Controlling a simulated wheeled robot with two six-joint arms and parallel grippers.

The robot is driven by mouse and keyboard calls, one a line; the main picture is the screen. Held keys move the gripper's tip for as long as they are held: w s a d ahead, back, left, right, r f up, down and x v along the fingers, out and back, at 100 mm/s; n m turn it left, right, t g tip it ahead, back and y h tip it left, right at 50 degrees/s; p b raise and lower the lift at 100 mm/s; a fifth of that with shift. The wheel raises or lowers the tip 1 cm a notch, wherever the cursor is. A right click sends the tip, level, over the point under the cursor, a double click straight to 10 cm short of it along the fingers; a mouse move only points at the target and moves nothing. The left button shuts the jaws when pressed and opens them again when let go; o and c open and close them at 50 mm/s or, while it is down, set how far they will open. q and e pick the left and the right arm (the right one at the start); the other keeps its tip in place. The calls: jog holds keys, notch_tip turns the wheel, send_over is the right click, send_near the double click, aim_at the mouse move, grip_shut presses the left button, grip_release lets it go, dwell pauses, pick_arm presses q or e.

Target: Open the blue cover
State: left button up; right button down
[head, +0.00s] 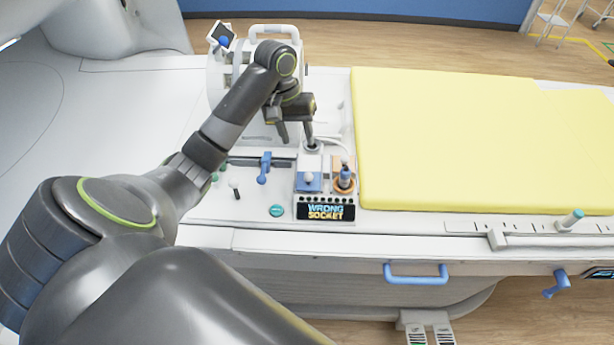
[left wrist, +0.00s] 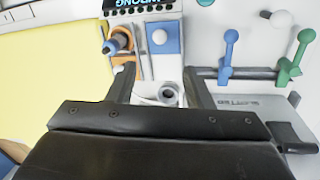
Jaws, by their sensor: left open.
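The blue cover (head: 311,186) is a small square plate with a white knob, on a white panel behind the display. My left gripper (head: 297,138) is open, pointing down behind the cover. One finger is close to a grey round socket (head: 312,146). In the left wrist view the open fingers (left wrist: 160,82) stand on either side of this socket (left wrist: 169,94), with nothing held. Whether a finger touches the panel I cannot tell. My right gripper is not in view.
A display (head: 326,211) reads "WRONG SOCKET". A blue plug (head: 346,172) stands in an orange socket right of the cover. A blue lever (head: 264,168) stands left of it. A yellow mattress (head: 450,130) lies to the right. A white device stands behind my gripper.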

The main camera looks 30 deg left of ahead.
pick_arm(q)
jog(key=b, duration=0.6)
send_over(307, 174)
jog(key=a, duration=0.1)
notch_tip(307, 174, down, 8)
jog(key=shift+s+f, duration=0.1)
jog(key=shift+s, duration=0.05)
jog(key=f, duration=0.3)
jog(key=shift+d+f+p, duration=0.25)
jog(key=shift+d+p, duration=0.05)
jog(key=shift+d, duration=0.05)
jog(key=shift+w+d+f, duration=0.1)
jog(key=shift+w+f, duration=0.1)
jog(key=shift+f, duration=0.5)
jog(key=shift+c, duration=0.5)
grip_shut()
